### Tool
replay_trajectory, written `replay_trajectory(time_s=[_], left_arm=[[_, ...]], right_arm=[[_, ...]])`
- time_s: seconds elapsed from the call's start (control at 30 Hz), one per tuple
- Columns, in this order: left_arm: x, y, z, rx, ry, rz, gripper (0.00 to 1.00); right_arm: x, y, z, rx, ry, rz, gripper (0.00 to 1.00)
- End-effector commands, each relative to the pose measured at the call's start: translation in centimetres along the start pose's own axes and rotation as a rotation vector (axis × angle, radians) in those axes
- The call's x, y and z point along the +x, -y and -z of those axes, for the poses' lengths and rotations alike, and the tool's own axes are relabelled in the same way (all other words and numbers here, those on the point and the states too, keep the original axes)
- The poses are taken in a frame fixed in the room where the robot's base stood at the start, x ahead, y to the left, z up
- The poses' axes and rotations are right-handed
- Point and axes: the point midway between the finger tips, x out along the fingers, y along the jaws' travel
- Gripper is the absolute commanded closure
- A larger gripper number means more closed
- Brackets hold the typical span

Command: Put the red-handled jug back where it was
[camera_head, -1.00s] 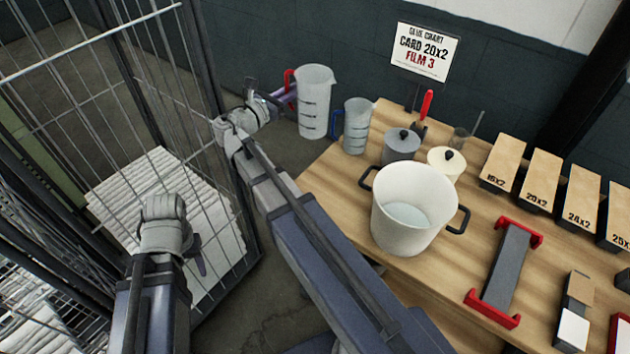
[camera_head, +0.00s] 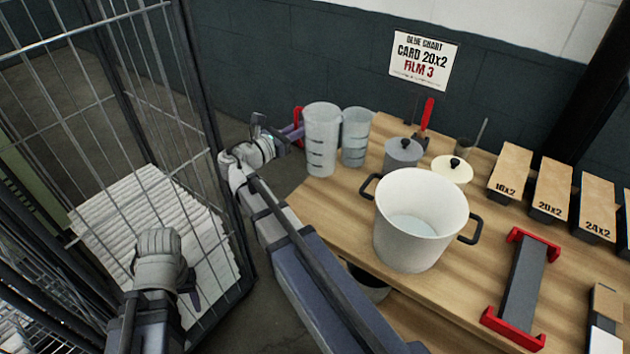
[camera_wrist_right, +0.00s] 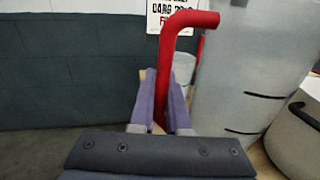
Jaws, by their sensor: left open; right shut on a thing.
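The red-handled jug (camera_head: 321,140) is a tall, clear measuring jug with dark marks, upright at the table's far left corner. I cannot tell whether its base touches the table. My right gripper (camera_head: 291,133) is shut on its red handle (camera_head: 298,121). In the right wrist view, the fingers (camera_wrist_right: 161,112) stand on either side of the red handle (camera_wrist_right: 190,22), and the jug's wall (camera_wrist_right: 240,75) is just to the right. My left gripper (camera_head: 192,287) is open, low at the left in front of the cage, its fingers mostly hidden by its wrist.
A smaller jug (camera_head: 355,137) stands just right of and partly behind the held jug. The wooden table (camera_head: 340,208) also bears a white pot (camera_head: 412,235), a grey lidded pot (camera_head: 403,153) and a cream one (camera_head: 452,170). A wire cage (camera_head: 215,150) stands left.

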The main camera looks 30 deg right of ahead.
Motion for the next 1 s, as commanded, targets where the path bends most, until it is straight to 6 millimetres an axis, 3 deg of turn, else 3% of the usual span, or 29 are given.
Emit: replay_trajectory(time_s=[0.37, 0.67, 1.0], left_arm=[[5.6, -0.5, 0.3, 0.001, 0.000, 0.000, 0.50], [6.1, -0.6, 0.4, 0.001, 0.000, 0.000, 0.50], [9.7, -0.9, 0.6, 0.001, 0.000, 0.000, 0.50]], right_arm=[[0.0, 0.1, 5.6, 0.000, 0.000, 0.000, 1.00], [0.0, 0.1, 6.2, 0.000, 0.000, -0.001, 1.00], [-0.1, 0.2, 9.8, 0.000, 0.000, -0.001, 1.00]])
